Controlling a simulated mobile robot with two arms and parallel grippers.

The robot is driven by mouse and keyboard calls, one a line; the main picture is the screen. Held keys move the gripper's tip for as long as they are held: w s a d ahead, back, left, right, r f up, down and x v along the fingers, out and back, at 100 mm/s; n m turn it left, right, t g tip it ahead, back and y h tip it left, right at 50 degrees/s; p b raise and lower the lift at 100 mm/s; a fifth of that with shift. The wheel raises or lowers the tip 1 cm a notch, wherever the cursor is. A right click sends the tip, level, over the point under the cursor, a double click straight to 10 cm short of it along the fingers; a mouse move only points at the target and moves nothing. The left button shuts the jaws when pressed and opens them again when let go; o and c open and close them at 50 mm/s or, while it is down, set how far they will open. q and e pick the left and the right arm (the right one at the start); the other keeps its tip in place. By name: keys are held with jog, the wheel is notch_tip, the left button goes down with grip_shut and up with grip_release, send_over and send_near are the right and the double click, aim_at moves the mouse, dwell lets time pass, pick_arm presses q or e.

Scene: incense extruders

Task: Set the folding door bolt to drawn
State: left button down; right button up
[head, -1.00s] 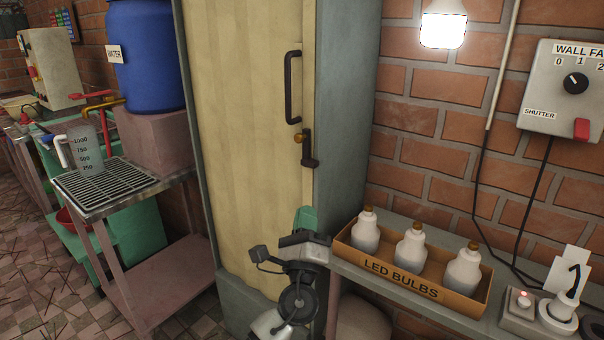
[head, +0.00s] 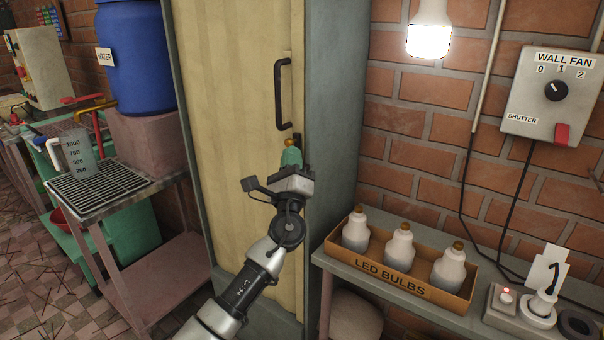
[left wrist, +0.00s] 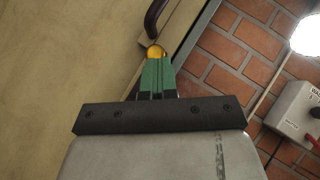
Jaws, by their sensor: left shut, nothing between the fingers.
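The folding door (head: 225,120) is a cream pleated panel in a grey frame, with a dark vertical handle (head: 279,95). Below the handle is the door bolt, with a brass knob (head: 294,119) that also shows in the left wrist view (left wrist: 155,51). My left gripper (head: 291,156) has green fingers, shut and empty, just below the knob. In the left wrist view its fingertips (left wrist: 157,62) are right at the knob; I cannot tell if they touch. The gripper hides most of the bolt's dark lower part. My right gripper is not in view.
A shelf at the right holds a box of LED bulbs (head: 372,278) and a plug socket. A wall fan switch box (head: 545,105) is on the brick wall. At the left stand a blue water barrel (head: 140,60) and a rack with a measuring jug (head: 78,150).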

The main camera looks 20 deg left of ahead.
pick_arm(q)
jog(key=shift+w+f, duration=0.2)
jog(key=shift+f, duration=0.05)
notch_tip(320, 180, up, 3)
jog(key=shift+f+p, duration=0.1)
jog(key=shift+p, duration=0.65)
